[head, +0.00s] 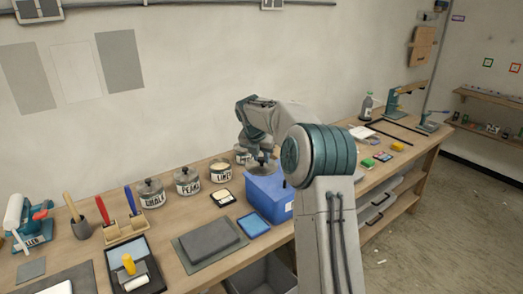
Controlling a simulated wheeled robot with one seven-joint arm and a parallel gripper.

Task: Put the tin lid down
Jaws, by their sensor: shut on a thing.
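My gripper (260,157) is in front of the wall, above the left part of a blue box (267,190). It is shut on the tin lid (262,167), a small grey disc under the fingers, partly hidden. Whether the lid touches the box cannot be told. The tin labelled LINEN (221,175) stands left of the box, and its top looks open with pale contents. The tins labelled CHALK (151,198) and PEARL (188,187) stand further left with knobbed lids on. A fourth tin (242,154) is partly hidden behind my gripper.
A small dark tray with pale contents (222,198), a blue pad (253,225) and a grey slab (209,238) lie in front of the tins. My arm hides the bench's middle. A bottle (366,106) stands at the back right.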

